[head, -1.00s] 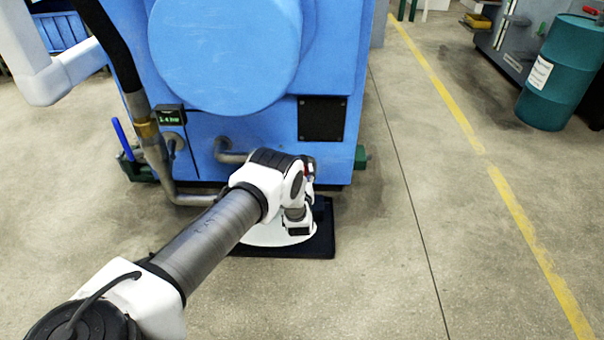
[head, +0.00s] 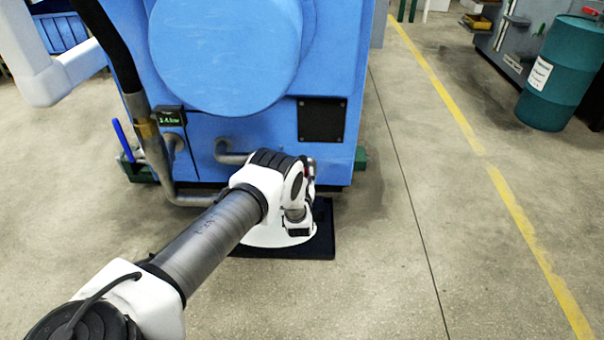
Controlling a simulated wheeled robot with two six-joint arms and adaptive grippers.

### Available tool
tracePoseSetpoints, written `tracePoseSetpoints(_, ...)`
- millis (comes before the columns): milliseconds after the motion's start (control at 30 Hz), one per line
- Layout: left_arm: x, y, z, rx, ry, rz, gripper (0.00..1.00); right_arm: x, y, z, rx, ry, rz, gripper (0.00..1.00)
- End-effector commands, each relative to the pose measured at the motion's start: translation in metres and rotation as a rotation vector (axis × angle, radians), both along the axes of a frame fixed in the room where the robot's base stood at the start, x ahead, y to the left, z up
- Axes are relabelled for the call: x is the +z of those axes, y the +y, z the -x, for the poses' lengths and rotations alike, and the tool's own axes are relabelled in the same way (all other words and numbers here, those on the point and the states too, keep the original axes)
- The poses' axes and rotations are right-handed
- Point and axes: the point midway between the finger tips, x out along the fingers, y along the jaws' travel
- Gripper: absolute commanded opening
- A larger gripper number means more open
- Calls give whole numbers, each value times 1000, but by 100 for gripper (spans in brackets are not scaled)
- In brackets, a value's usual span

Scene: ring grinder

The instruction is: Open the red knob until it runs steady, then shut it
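My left arm reaches in from the lower left to the lower front of the blue machine (head: 335,75). Its wrist covers the place where it meets the machine. My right gripper is not in view.
A white round vessel (head: 262,239) stands on a black mat (head: 322,245) below the wrist. A metal pipe (head: 150,150) and a blue lever (head: 122,139) are at the machine's left. A teal drum (head: 552,85) stands far right.

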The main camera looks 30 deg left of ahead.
Motion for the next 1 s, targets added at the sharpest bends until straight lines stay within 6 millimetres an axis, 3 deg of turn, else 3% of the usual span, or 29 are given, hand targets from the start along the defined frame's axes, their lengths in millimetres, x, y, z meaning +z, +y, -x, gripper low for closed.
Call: tracePoseSetpoints(1000,0,0,-1,1,502,-821,7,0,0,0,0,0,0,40)
